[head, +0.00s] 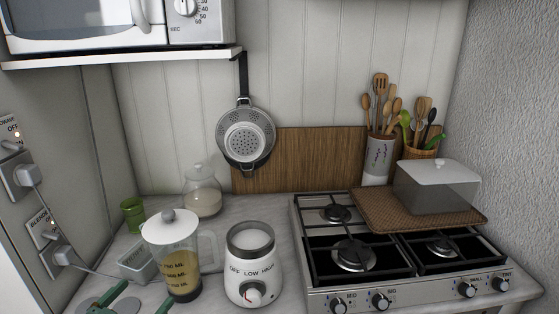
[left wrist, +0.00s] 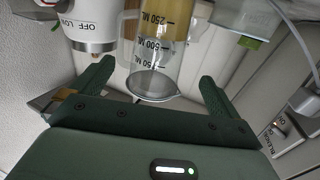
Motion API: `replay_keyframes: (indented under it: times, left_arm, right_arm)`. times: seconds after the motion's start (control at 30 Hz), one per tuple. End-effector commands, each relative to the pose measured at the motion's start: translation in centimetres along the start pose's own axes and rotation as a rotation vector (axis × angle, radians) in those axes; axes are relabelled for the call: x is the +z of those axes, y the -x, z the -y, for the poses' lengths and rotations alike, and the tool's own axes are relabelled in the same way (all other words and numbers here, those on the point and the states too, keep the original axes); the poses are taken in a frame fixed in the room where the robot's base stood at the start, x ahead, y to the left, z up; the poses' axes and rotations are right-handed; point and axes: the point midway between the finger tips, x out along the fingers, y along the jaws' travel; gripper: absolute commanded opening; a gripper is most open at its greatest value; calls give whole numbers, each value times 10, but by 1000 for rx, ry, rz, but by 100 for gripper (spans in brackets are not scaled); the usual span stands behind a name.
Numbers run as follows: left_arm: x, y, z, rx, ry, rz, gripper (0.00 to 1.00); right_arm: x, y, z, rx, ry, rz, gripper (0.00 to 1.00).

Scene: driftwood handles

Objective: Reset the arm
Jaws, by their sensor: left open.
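My left gripper (head: 136,303) shows only in part at the lower left edge of the head view, low in front of the clear blender jug (head: 183,262). In the left wrist view, the two dark green fingers of my left gripper (left wrist: 155,84) are spread wide with nothing clasped between them. The jug (left wrist: 158,50) with its volume marks and yellowish-brown contents shows beyond and between the fingertips. I cannot tell exactly how far the fingers are from it. My right gripper is in neither view.
The white blender base (head: 252,283) stands right of the jug. The gas stove (head: 352,255) fills the right. A microwave shelf (head: 120,57) overhangs the upper left.

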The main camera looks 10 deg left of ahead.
Motion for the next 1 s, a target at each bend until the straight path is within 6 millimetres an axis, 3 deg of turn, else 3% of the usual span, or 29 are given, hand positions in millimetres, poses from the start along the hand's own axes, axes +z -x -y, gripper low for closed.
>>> replay_keyframes:
  times: [0.17,0.33,0.5,0.77,1.0]
  left_arm:
    - [43,23,-28,-103,-190,253,100]
    - [75,64,-52,-153,-426,566,100]
    - [86,101,-65,-142,-587,798,100]
    - [87,155,-79,-73,-774,1092,100]
    - [169,145,-100,31,-689,1131,100]
  right_arm:
    - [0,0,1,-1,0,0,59]
    - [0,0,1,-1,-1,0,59]
    - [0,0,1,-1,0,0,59]
    - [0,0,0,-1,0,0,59]
    - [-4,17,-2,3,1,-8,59]
